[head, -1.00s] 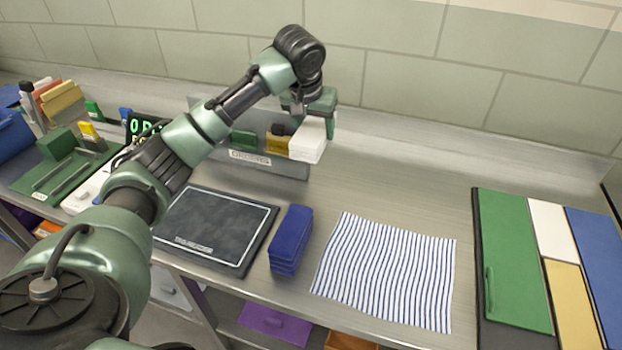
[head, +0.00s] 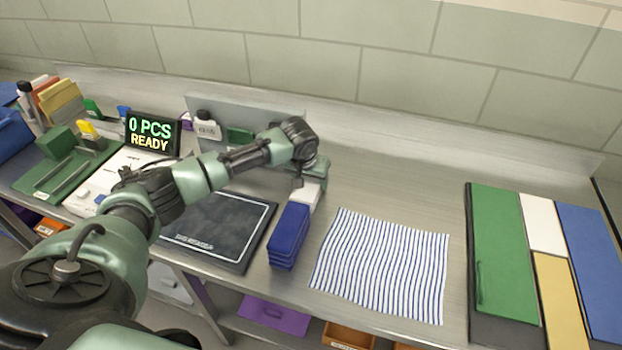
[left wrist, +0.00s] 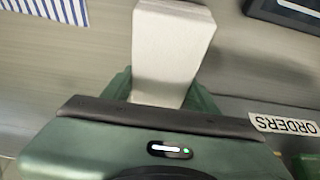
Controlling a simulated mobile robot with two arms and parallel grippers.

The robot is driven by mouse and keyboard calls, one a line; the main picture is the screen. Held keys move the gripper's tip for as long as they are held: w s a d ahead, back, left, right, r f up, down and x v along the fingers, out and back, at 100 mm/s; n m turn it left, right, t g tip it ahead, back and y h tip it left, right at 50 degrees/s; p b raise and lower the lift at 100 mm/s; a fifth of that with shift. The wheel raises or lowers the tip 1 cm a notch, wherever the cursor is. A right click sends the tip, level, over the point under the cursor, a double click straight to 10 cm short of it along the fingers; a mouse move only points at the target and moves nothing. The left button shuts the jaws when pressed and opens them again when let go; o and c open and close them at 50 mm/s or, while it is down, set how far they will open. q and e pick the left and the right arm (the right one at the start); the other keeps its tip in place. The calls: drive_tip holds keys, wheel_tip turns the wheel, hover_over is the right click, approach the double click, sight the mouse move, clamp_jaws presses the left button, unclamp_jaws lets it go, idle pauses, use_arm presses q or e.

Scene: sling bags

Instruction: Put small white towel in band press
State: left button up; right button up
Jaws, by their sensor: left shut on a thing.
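The small white towel, a folded white block, shows in the head view (head: 308,191) just behind the blue stack. In the left wrist view the towel (left wrist: 172,45) sticks out from between the fingers. My left gripper (head: 312,173) is shut on its end; in the left wrist view the gripper (left wrist: 165,90) partly covers the towel. Whether the towel touches the counter I cannot tell. A machine with a white base and a lit display (head: 151,133) reading "0 PCS READY" stands at the left, partly behind my arm; it may be the band press.
A folded blue stack (head: 288,238) stands beside the dark framed pad (head: 215,232). A striped cloth (head: 382,265) lies flat to the right. A panel with green, white, yellow and blue sections (head: 503,255) lies farther right. A grey organiser (head: 240,108) stands behind my arm. Counter behind the cloth is clear.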

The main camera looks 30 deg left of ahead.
use_arm(q)
drive_tip(key=shift+f, duration=0.1)
drive_tip(key=o, duration=1.5)
drive_tip(key=shift+c, duration=0.2)
